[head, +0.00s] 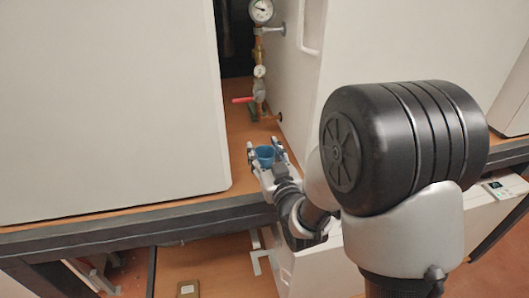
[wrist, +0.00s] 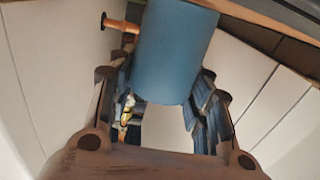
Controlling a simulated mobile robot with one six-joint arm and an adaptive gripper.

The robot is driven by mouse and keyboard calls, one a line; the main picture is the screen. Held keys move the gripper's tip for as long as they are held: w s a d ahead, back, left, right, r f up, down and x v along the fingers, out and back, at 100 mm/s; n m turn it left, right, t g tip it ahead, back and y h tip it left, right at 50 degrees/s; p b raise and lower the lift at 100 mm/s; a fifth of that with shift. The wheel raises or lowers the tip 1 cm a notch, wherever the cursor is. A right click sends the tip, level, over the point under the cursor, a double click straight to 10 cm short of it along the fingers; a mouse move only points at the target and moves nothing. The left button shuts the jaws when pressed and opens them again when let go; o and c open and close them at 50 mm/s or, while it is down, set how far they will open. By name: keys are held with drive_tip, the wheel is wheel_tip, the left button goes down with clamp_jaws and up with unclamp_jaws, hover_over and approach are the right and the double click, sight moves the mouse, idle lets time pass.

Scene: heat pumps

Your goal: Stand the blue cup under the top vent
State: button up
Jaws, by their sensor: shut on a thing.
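The blue cup (head: 265,155) is held between the fingers of my gripper (head: 266,160), over the wooden shelf in the gap between two white cabinets. It looks about upright, its open top facing up. In the wrist view the cup (wrist: 172,55) fills the upper middle, between the two ridged fingers of my gripper (wrist: 163,85). A short copper stub with a dark end (head: 279,117) sticks out low on the pipework, behind the cup. This stub (wrist: 120,24) also shows left of the cup in the wrist view. I cannot tell whether it is the top vent.
The pipework carries a round gauge (head: 261,11) and a red lever (head: 243,100). A large white cabinet (head: 110,100) stands left and another (head: 303,75) right, leaving a narrow gap. The wooden shelf (head: 239,180) has a dark front edge (head: 130,232).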

drive_tip(key=shift+f, duration=0.15)
drive_tip(key=o, duration=0.6)
drive_tip(key=shift+f, duration=0.1)
drive_tip(key=o, duration=0.5)
drive_tip(key=shift+r, duration=0.2)
